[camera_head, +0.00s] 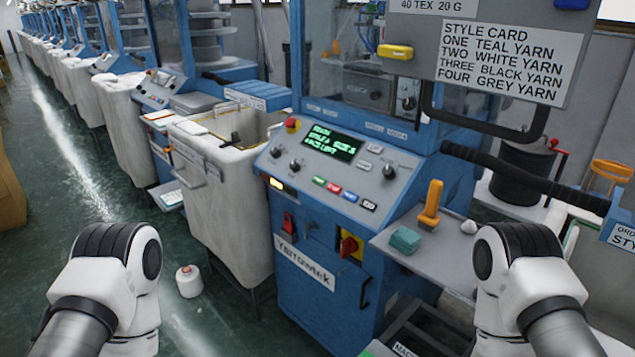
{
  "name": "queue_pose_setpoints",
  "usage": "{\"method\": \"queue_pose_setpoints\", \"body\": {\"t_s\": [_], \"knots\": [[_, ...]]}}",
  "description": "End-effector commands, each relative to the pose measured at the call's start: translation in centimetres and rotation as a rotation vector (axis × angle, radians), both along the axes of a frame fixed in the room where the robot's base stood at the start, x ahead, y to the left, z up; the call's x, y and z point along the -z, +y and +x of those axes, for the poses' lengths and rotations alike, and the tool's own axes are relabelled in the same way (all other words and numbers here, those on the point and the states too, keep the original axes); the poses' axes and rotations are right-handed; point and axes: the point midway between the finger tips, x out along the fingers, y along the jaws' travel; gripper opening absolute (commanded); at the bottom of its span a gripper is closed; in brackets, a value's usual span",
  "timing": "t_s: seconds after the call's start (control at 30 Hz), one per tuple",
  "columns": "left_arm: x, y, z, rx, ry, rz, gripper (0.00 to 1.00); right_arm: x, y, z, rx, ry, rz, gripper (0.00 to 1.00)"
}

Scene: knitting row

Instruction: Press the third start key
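A blue knitting machine (330,238) stands in front of me, with a grey sloping control panel (277,169). The panel has a dark display (332,143) with green text and several knobs. Below the display is a slanting row of small keys: a green key (319,181), a red key (334,188), a blue key (350,196) and a black key (368,206). Their labels are too small to read. My arms show at the lower left and lower right, apart from the panel. No gripper fingers show.
A pale shelf (440,244) right of the panel holds a yellow-orange tool (431,205) and a teal block (405,239). A large white bin (228,215) stands left. A white cone (188,281) is on the green floor. A style card (510,62) hangs above right.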

Motion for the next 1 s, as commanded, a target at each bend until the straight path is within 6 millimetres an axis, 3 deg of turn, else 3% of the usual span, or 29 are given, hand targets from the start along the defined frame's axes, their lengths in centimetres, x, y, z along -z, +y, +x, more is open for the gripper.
{"method": "queue_pose_setpoints", "body": {"t_s": [0.23, 0.33, 0.37, 1.0], "knots": [[-0.02, 0.0, -0.09, 0.0, 0.002, 0.0, 0.4, -0.03, 0.0, -0.05, 0.0, 0.001, 0.0, 0.4], [-0.02, 0.0, -0.08, 0.0, 0.002, 0.0, 0.4, -0.03, 0.0, -0.05, 0.0, 0.001, 0.0, 0.05], [-0.02, 0.0, -0.07, 0.0, 0.002, 0.0, 0.4, -0.02, 0.0, -0.04, 0.0, 0.001, 0.0, 0.0], [-0.02, 0.0, -0.03, 0.0, 0.001, 0.0, 0.4, -0.02, -0.01, -0.02, 0.0, 0.001, 0.0, 0.0]]}}
